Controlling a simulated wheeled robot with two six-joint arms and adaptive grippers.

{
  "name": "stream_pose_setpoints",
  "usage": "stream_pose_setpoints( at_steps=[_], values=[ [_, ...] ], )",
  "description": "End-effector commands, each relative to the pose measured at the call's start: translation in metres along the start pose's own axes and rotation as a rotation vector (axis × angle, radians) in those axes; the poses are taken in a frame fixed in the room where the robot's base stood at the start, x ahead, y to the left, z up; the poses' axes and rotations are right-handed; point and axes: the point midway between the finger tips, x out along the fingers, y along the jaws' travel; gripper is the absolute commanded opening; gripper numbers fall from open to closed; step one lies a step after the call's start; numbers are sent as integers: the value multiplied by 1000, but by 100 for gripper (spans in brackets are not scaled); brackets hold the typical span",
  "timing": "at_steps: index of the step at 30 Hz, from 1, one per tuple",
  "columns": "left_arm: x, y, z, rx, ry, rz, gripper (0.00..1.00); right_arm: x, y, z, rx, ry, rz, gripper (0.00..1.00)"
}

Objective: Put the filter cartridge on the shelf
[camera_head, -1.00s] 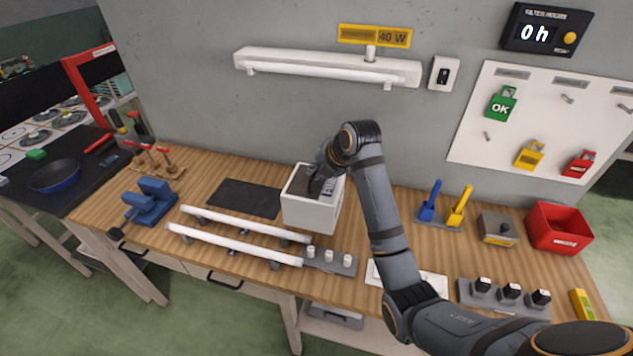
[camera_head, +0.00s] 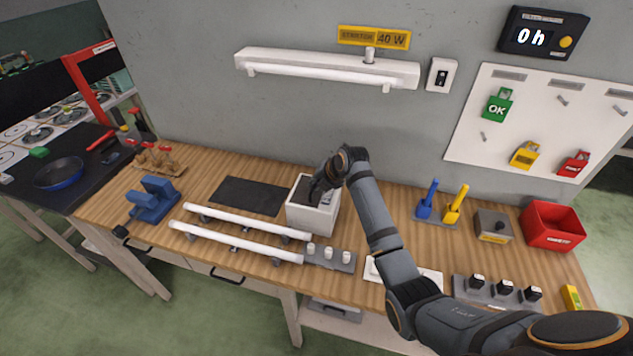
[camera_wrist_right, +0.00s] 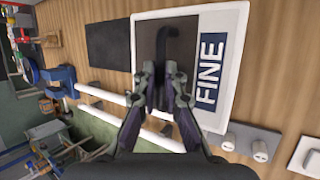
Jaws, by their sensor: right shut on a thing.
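A white box-shaped unit (camera_head: 312,219) stands on the workbench, with a dark top holding a black handle. In the right wrist view its white rim (camera_wrist_right: 140,28), black handle (camera_wrist_right: 161,42) and a blue-and-white "FINE" label (camera_wrist_right: 211,70) show. I cannot tell whether the cartridge is the whole unit or a part set inside it. My right gripper (camera_head: 314,190) is down at the top of the unit. In the right wrist view the fingertips (camera_wrist_right: 161,70) are close together on the handle. My left gripper is out of view.
White tubes (camera_head: 240,245) lie in front, beside a grey block with white caps (camera_head: 330,256). A black mat (camera_head: 250,196) lies left, a blue vise (camera_head: 153,200) farther left. A red bin (camera_head: 552,228) and grey box (camera_head: 493,226) stand right. A wall lamp (camera_head: 330,66) hangs above.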

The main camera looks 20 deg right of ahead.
Motion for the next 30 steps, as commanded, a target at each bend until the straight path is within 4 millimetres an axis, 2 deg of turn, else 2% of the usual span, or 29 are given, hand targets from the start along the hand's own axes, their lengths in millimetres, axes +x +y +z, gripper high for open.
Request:
stream_pose_setpoints(
  at_steps=[4,5,9,20,23,30],
  values=[
    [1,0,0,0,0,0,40,0,1,0,-1,-3,4,0],
    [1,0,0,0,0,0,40,1,-1,-1,0,0,0,12],
    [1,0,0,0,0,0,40,1,-1,0,0,0,0,31],
    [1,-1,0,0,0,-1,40,-3,0,0,-1,-1,1,32],
    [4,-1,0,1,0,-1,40,-18,0,1,-2,-4,1,32],
    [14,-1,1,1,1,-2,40,-76,-1,1,-2,-5,1,32]
  ],
)
